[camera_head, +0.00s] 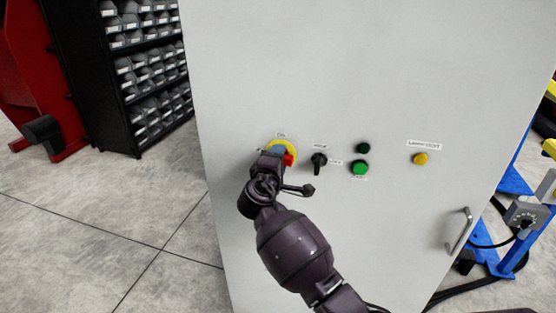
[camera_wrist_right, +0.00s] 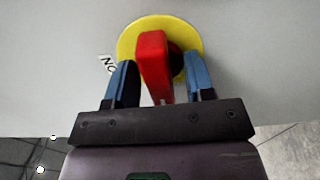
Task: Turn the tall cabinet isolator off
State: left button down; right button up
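The tall grey cabinet (camera_head: 370,80) fills the middle of the head view. Its isolator has a red handle (camera_head: 289,160) on a round yellow plate (camera_head: 291,147), partly hidden by my right gripper (camera_head: 279,154). In the right wrist view the red handle (camera_wrist_right: 152,66) stands out from the yellow plate (camera_wrist_right: 128,42), between the two blue-padded fingers of my right gripper (camera_wrist_right: 161,82). The fingers are open on either side of the handle. A gap shows at the right finger; I cannot tell whether the left one touches. My left gripper is out of view.
Right of the isolator are a black selector switch (camera_head: 319,160), a green button (camera_head: 360,168), a yellow button (camera_head: 420,159) and a door handle (camera_head: 459,231). A bin rack (camera_head: 140,70) stands at left. Grey floor (camera_head: 170,240) is clear left of the cabinet.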

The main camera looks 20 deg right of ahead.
pick_arm(q)
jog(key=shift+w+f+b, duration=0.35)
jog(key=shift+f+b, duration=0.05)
jog(key=shift+b, duration=0.6)
pick_arm(e)
jog(key=v, duration=1)
jog(key=shift+s+a, duration=0.25)
jog(key=shift+s, duration=0.05)
